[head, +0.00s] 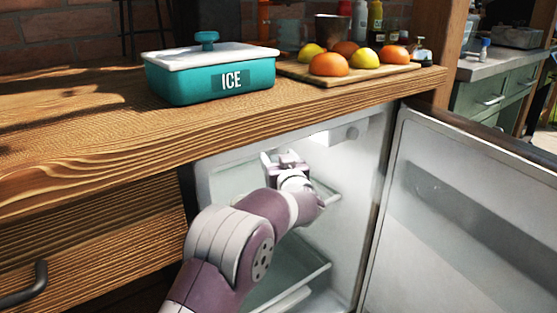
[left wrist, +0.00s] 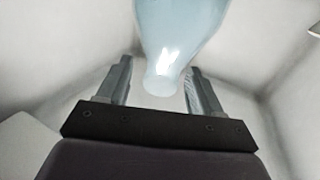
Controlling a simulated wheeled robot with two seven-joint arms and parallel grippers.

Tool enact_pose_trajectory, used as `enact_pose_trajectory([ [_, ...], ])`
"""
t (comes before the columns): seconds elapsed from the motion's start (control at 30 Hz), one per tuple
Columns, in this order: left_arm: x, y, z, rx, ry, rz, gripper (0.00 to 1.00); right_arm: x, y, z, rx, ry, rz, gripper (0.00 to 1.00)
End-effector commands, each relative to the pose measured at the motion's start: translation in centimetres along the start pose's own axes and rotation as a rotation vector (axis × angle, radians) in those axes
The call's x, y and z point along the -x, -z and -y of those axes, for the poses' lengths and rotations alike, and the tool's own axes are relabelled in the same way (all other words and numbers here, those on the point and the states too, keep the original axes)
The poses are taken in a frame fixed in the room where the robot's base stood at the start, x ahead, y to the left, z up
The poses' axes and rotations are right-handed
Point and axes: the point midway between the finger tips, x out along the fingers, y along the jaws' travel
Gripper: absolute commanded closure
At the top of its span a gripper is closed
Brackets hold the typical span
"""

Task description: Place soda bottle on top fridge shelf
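My left arm reaches into the open under-counter fridge (head: 366,185). Its gripper (head: 287,160) is near the upper glass shelf (head: 331,191). In the left wrist view, the left gripper (left wrist: 162,88) has its two fingers spread. A pale blue, glossy bottle (left wrist: 181,30) shows beyond them, its narrower end between the fingertips with gaps on both sides. The bottle's far part is cut off by the frame, and what it rests on cannot be seen. I cannot make out the bottle in the head view. My right gripper is not in view.
The fridge door (head: 465,215) stands open at the right. A lower shelf (head: 300,285) lies below my arm. The wooden counter (head: 90,130) overhangs the fridge, with a teal ICE box (head: 190,82) and a fruit board (head: 290,73) on it.

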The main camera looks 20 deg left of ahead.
Motion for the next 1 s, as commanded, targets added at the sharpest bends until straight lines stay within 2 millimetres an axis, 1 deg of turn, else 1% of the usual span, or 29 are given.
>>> enact_pose_trajectory([
  [0.1,0.1,0.4,0.0,0.001,0.000,-0.001,0.35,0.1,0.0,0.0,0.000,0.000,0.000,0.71],
  [0.17,0.8,0.5,-0.1,-0.002,-0.001,0.002,0.35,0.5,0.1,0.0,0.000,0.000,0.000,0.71],
  [0.27,2.8,0.8,-0.1,-0.002,-0.002,0.001,0.35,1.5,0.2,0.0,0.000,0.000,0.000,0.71],
  [0.5,9.0,0.8,-0.1,-0.002,-0.003,0.001,0.35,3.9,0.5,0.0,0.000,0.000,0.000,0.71],
  [0.6,10.8,0.6,-0.1,-0.001,-0.002,0.001,0.35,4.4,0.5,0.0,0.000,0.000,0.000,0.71],
  [0.73,11.9,0.4,0.0,0.000,0.000,0.000,0.35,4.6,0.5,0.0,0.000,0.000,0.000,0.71],
  [1.0,12.0,0.2,0.0,0.000,0.000,0.000,0.35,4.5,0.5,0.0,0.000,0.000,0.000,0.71],
])
